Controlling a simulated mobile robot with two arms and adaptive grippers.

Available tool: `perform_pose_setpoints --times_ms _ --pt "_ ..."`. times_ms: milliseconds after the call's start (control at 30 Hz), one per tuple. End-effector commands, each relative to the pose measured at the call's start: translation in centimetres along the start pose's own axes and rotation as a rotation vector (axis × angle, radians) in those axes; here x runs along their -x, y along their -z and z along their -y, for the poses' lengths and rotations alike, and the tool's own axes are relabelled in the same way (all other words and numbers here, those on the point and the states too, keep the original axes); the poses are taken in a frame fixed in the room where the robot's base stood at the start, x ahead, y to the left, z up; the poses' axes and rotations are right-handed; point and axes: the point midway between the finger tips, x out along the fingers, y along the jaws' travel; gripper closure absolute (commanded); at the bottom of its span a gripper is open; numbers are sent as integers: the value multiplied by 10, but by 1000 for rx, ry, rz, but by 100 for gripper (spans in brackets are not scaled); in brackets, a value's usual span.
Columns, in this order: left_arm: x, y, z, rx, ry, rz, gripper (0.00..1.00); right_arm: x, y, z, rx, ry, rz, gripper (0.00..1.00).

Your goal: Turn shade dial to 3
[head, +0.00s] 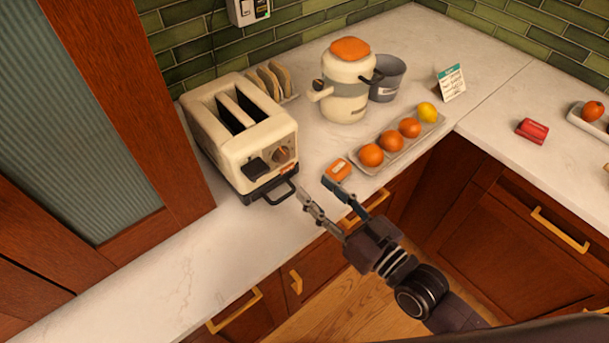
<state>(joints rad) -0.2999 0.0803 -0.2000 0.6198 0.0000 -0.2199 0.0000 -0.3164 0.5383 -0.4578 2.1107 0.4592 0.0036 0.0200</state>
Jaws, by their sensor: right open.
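A cream toaster (240,130) with two slots stands on the white counter at the left. The shade dial (281,155) is a round brownish knob on the toaster's front face, right of the dark lever (257,168). Its setting is too small to read. My right gripper (328,192) is open and empty, just right of and in front of the toaster's front, apart from the dial. Its fingers point toward the toaster and the small orange box (339,169). My left gripper is not in view.
A dark handle (270,192) juts from the toaster's base. A tray (384,161) of oranges and a lemon lies to the right. A cream juicer (346,84), grey cup (388,77) and toast rack (279,82) stand behind. Counter at front left (180,260) is clear.

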Motion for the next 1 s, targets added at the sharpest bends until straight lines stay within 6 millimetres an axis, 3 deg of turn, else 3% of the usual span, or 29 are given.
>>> perform_pose_setpoints --times_ms 267,833,1000 --pt "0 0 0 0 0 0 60 20 0 0 0 -1 -1 59" --pt "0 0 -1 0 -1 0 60 21 0 0 0 -2 2 59" --pt "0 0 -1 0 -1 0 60 20 -15 0 13 -27 89 59"
